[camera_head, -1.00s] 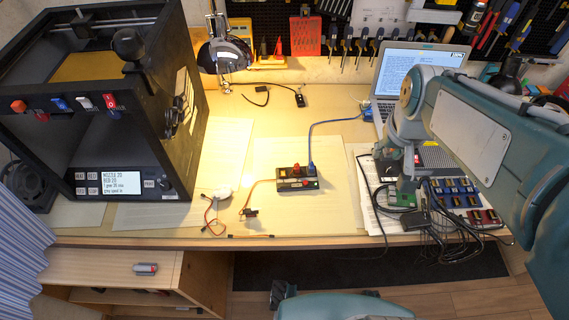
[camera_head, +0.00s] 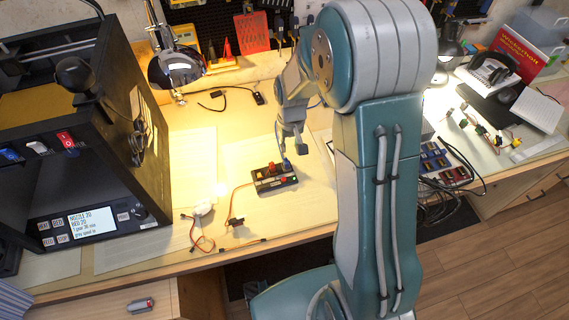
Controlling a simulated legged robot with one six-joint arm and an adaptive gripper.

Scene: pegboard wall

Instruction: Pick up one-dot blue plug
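A small black box (camera_head: 262,187) lies on the bench, with a red plug (camera_head: 271,167) and a blue plug (camera_head: 286,166) at its back edge. Any dots on the blue plug are too small to make out. My gripper (camera_head: 291,152) points down just above and behind the blue plug. I cannot tell whether it touches the plug, or whether its small fingers are apart or closed. My arm hides part of the bench to the right of the box.
A black printer-like machine (camera_head: 95,218) with coloured switches stands on the left. A lamp (camera_head: 175,66) stands behind. Thin cables (camera_head: 205,243) lie left of the box. Boards with cables (camera_head: 440,165) lie to the right.

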